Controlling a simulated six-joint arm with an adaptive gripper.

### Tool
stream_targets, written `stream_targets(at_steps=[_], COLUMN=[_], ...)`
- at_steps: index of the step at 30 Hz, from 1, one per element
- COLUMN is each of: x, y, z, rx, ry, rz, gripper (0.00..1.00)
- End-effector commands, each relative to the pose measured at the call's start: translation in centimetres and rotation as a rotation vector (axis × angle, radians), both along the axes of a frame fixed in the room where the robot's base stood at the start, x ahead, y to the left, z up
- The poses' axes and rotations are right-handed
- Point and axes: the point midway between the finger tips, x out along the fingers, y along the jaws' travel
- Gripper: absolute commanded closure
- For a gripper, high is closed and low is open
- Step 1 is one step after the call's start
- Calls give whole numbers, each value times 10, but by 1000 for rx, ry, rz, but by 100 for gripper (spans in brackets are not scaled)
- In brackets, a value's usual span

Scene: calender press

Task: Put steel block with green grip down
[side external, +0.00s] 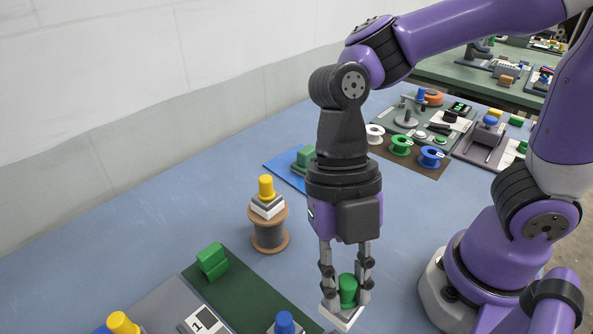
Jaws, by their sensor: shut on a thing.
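The steel block with green grip (347,290) is in my gripper (346,287), near the bottom middle of the side external view. The two fingers are shut on its green grip from left and right. Its pale square base (342,318) hangs below the fingertips, looking a little tilted in the picture. The base is close to the right edge of a dark green mat (240,295). I cannot tell whether it touches the surface or is held just above it.
A block with yellow grip (266,189) stands on a brown spool (269,232) left of my gripper. A green piece (212,260) and a blue-gripped block (285,323) are at the mat. Small spools (401,146) stand behind. Blue table (160,215) is clear at left.

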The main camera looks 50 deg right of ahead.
Motion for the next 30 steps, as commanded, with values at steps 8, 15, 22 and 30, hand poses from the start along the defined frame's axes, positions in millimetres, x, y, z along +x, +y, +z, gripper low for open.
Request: stream_targets(at_steps=[8,15,22,30], x=[59,70,70,71], y=[-23,-28,-28,-28], z=[-39,-57,-86,-86], rx=[-1,-1,-1,-1], ry=[3,3,-2,-3], rz=[-7,-2,-2,-3], gripper=[100,100,100,100])
